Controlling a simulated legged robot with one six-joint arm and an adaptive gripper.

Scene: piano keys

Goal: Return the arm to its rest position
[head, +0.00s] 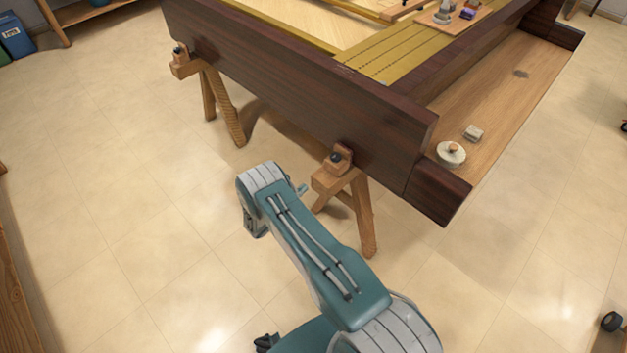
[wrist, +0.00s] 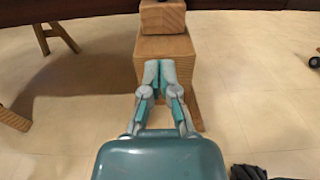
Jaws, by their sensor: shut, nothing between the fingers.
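My gripper (wrist: 158,74) shows in the wrist view with its two grey and teal fingers together, shut and empty. In that view the fingertips appear in front of a wooden trestle block (wrist: 165,50); whether they touch it I cannot tell. In the head view my teal arm reaches from the lower right toward the middle, bent at its grey joint, beside the near trestle. The gripper fingers are hidden in the head view, below the bent joint. No piano keys can be made out.
A dark wooden piano case (head: 300,85) rests on wooden trestles (head: 355,195) close to my arm. A round white object (head: 451,153) and a small block (head: 473,133) lie on its wooden ledge (head: 500,100). The tiled floor (head: 120,200) is clear to the left.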

